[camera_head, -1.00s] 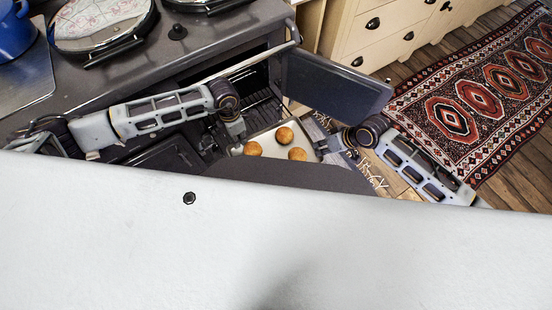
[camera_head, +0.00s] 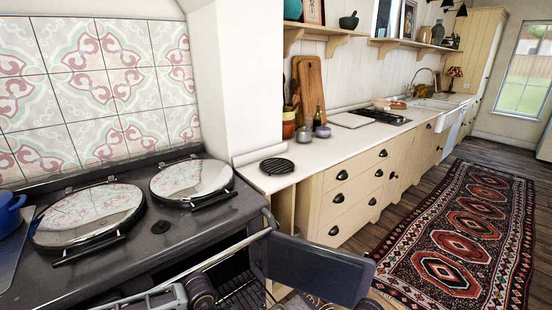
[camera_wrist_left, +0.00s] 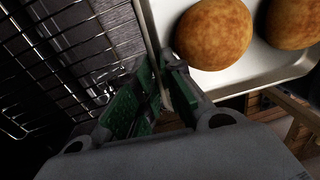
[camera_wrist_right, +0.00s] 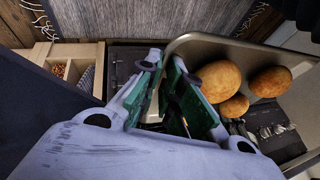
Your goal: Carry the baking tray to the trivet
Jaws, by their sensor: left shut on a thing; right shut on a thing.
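The baking tray (camera_wrist_left: 255,70) is pale and shallow, with round golden-brown buns in it. It also shows in the right wrist view (camera_wrist_right: 225,54). My left gripper (camera_wrist_left: 165,75) is shut on the tray's rim, beside a wire oven rack. My right gripper (camera_wrist_right: 166,80) is shut on the rim at another side. The tray and both fingertips are below the picture in the head view. The trivet (camera_head: 276,166) is a dark round grid lying flat on the near end of the white counter.
The range (camera_head: 150,240) has two lidded hotplates. Its oven door (camera_head: 318,268) hangs open beside the drawers (camera_head: 345,200). A blue pot (camera_head: 10,212) stands at the far left. The counter (camera_head: 310,160) around the trivet is mostly clear. A patterned rug (camera_head: 460,240) lies at right.

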